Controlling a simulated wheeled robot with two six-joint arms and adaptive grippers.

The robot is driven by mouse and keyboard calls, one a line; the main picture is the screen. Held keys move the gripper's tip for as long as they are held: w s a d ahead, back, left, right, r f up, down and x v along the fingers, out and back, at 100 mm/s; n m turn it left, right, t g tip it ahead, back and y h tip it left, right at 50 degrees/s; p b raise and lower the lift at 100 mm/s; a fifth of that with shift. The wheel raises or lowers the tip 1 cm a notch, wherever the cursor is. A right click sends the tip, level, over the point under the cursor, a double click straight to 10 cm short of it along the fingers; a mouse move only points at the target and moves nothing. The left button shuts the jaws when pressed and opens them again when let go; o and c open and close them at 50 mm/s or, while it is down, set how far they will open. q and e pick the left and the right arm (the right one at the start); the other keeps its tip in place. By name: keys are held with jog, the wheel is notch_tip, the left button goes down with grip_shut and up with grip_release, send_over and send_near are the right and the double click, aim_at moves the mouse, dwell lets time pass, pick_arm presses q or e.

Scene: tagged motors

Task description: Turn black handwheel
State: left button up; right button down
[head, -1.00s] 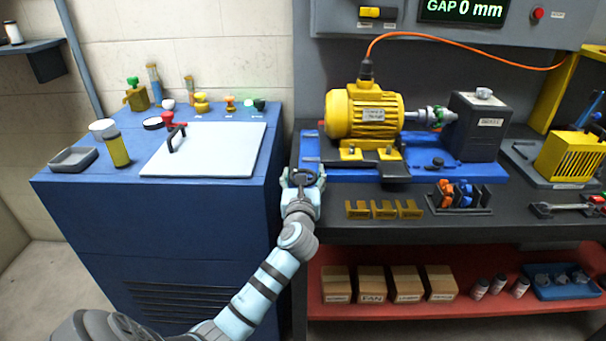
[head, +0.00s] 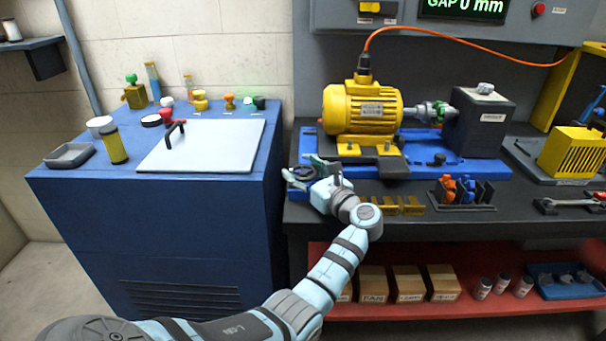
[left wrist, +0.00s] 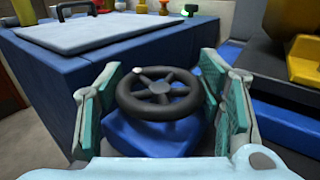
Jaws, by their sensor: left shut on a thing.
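The black handwheel (head: 303,173) sits on a blue block at the left front end of the motor's blue base. In the left wrist view the spoked black handwheel (left wrist: 160,92) lies between my two teal finger pads, with a small pale mark on its rim at the upper left. My left gripper (head: 307,174) is shut around the wheel's rim, with one finger on either side; it also fills the left wrist view (left wrist: 160,105). In the head view the fingers partly hide the wheel. My right gripper is not in view.
The yellow motor (head: 362,112) stands on the blue base (head: 468,168) behind and right of the gripper. Yellow brackets (head: 405,206) lie on the dark bench close to my left wrist. A blue cabinet (head: 160,225) with a white lid (head: 215,150) stands at left.

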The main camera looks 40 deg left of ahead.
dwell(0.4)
pick_arm(q)
jog(key=o, duration=1.2)
jog(key=shift+c, duration=0.2)
jog(key=v, duration=1.2)
